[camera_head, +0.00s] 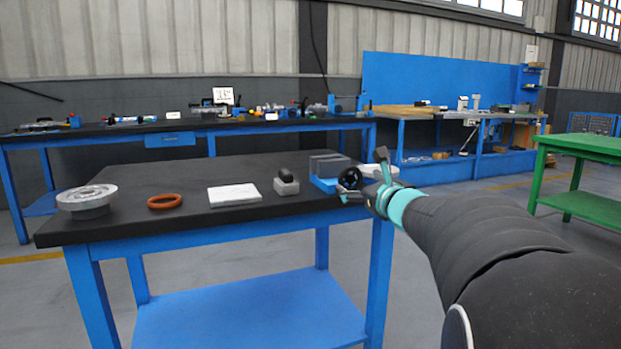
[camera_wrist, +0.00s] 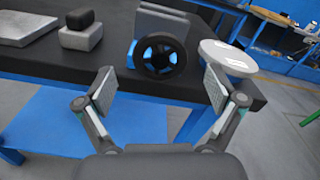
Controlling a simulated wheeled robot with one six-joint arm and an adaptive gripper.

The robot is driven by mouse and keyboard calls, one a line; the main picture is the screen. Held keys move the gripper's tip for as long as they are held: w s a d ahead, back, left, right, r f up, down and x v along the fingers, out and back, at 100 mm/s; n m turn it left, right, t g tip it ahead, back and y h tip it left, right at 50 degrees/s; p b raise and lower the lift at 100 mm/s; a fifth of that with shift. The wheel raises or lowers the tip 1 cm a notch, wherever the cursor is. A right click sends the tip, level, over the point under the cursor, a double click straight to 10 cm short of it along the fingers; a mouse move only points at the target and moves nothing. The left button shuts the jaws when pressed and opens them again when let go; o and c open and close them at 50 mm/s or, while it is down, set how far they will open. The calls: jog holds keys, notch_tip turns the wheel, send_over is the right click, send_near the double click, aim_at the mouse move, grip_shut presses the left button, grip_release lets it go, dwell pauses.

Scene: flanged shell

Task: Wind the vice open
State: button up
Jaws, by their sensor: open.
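The vice (camera_head: 325,168) has a blue base and grey jaws and sits at the right end of the black-topped table (camera_head: 150,216). Its black handwheel (camera_head: 350,178) faces the front edge. In the wrist view, the handwheel (camera_wrist: 160,56) shows as a black ring with blue behind it, and the grey jaws (camera_wrist: 161,24) stand above it. My gripper (camera_wrist: 160,88) is open and empty, its two fingers spread left and right of the wheel's lower part in the picture. The wheel appears beyond the fingertips; I see no contact. In the head view my gripper (camera_head: 362,180) partly covers the vice's right side.
A round light disc (camera_wrist: 228,56) lies right of the vice. Left of it are a grey block with a black top (camera_head: 286,183), a white slab (camera_head: 233,194), an orange ring (camera_head: 164,202) and a flanged metal part (camera_head: 87,199). The air before the table is free.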

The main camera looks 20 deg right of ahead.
aim_at(351, 179)
jog(key=shift+w, duration=2.25)
jog(key=c, duration=1.1)
jog(key=shift+c, duration=0.2)
jog(key=shift+m, duration=0.3)
